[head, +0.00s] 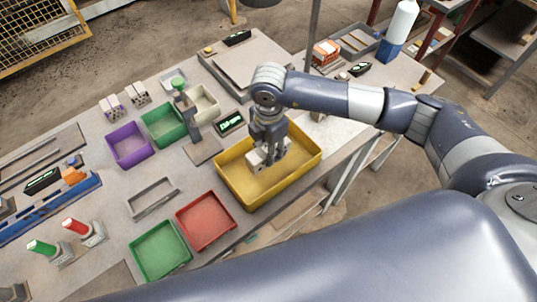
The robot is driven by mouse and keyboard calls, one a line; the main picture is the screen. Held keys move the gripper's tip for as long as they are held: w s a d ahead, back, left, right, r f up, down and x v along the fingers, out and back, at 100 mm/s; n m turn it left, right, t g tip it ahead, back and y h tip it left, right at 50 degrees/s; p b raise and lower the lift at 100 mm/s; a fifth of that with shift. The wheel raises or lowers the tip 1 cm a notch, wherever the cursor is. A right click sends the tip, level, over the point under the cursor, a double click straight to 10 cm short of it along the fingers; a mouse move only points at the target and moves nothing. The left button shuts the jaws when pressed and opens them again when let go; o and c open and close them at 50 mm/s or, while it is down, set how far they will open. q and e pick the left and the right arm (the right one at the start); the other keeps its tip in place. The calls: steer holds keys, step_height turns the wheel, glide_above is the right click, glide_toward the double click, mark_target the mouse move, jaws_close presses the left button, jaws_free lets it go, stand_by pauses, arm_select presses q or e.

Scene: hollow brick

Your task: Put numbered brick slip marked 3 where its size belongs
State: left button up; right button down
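My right gripper (268,145) points down into the yellow tray (235,189), its arm coming in from the right. A pale grey block-like piece (257,159) is at its fingertips, low in the tray. The fingers partly cover it, and I cannot tell whether they are closed on it. I can read no number 3 on any piece. Pale pieces with purple marks (112,108) stand behind the purple bin (129,146), with another similar piece (138,94) beside them. My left gripper is not in view.
A green bin (163,125) and a cream bin (207,116) stand behind the yellow tray. A red tray (205,221) and a green tray (160,251) lie at the front. A grey frame (152,197), a small display (230,122) and a post (187,108) are nearby.

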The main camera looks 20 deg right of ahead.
step_height(320, 180, down, 3)
steer(key=shift+f+p, duration=0.1)
steer(key=shift+p, duration=0.4)
steer(key=shift+f, duration=0.45)
steer(key=shift+f, duration=0.1)
steer(key=c, duration=1.1)
jaws_free()
